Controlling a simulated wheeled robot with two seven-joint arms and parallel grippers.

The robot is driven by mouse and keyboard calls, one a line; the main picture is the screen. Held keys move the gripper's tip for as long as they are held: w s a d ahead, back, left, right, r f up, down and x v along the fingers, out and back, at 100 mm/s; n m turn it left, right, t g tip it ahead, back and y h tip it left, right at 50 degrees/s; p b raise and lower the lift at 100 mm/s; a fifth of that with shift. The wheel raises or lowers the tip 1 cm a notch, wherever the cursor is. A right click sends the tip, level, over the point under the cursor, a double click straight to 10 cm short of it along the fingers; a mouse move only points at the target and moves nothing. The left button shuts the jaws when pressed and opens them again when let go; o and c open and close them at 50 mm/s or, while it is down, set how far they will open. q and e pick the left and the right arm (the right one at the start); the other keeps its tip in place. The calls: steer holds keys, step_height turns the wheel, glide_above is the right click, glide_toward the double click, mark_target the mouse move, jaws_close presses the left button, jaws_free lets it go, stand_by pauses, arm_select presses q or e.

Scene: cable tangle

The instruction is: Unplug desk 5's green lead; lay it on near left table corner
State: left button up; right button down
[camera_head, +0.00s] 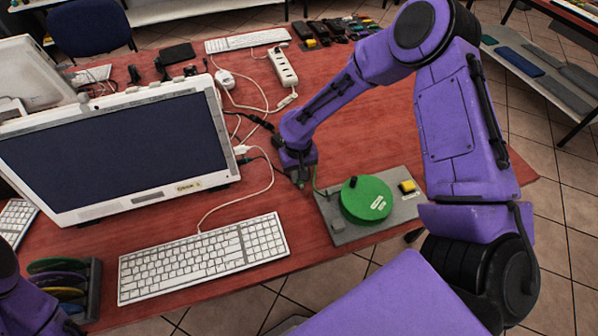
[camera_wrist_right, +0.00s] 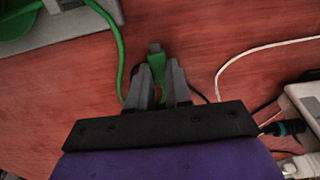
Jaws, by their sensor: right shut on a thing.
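My right gripper (camera_head: 300,181) is low over the red table (camera_head: 345,135), between the monitor and the green reel. In the right wrist view its jaws (camera_wrist_right: 158,88) are shut on a green plug (camera_wrist_right: 156,64). The green lead (camera_wrist_right: 119,45) curves beside the jaws; a short stretch (camera_head: 316,180) shows in the head view near the reel. The plug's end is free of any socket in the wrist view. The monitor (camera_head: 120,150) has a small label, too small to read surely. My left arm shows at the lower left; its gripper is out of view.
A green reel (camera_head: 367,199) sits on a grey plate (camera_head: 338,228). White and dark plugs (camera_head: 242,157) enter the monitor's right side. A keyboard (camera_head: 203,258) lies in front. A rack of discs (camera_head: 90,285) stands by the near left table edge. A power strip (camera_head: 283,68) lies behind.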

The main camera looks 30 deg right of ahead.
steer(key=c, duration=1)
jaws_free()
steer(key=shift+r, duration=0.1)
